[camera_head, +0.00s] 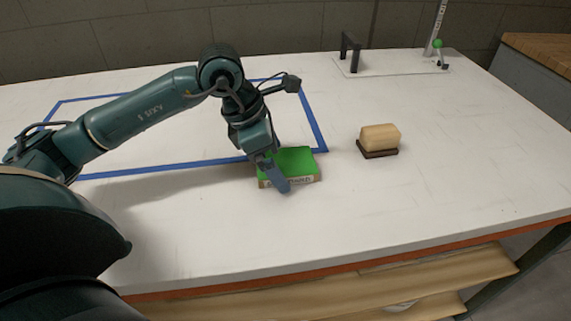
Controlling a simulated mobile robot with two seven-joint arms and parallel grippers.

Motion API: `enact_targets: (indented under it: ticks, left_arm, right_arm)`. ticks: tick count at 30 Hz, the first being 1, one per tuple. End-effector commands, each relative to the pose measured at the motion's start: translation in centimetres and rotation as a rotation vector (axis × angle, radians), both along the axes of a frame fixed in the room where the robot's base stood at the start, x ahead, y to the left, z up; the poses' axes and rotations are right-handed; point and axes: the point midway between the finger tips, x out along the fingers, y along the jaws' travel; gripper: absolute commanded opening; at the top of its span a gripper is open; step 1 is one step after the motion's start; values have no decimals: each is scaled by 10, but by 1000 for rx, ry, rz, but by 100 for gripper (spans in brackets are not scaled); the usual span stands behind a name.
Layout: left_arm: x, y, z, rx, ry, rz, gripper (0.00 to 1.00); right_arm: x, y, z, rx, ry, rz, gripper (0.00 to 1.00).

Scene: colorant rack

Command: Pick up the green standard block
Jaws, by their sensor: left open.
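The green standard block (297,160) lies on the white table, with a green top and a pale front side bearing a partly hidden printed label. It sits by the near right corner of the blue taped outline. My left gripper (277,178) is right at the block's left part, pointing down, with a finger in front of the labelled side. The jaws are open. The gripper hides the block's left part, and I cannot tell whether a finger touches it. My right gripper is not in view.
A tan block on a dark base (379,140) stands to the right on the white table (440,180). A pale plate (400,62) with a black handle and a post stands at the back right. The table's right front is clear.

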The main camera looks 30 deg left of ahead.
Motion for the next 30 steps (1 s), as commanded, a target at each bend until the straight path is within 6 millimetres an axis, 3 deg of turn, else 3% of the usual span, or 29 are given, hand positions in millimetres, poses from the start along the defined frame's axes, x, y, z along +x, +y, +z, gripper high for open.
enact_targets:
  ticks: [3, 21, 30]
  left_arm:
    - [0, 0, 0, 0, 0, 0, 97]
    - [0, 0, 1, 0, 0, 0, 48]
    - [1, 0, 8, -1, -4, 0, 48]
  right_arm:
    - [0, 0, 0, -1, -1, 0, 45]
    - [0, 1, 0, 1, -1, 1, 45]
    - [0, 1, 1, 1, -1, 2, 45]
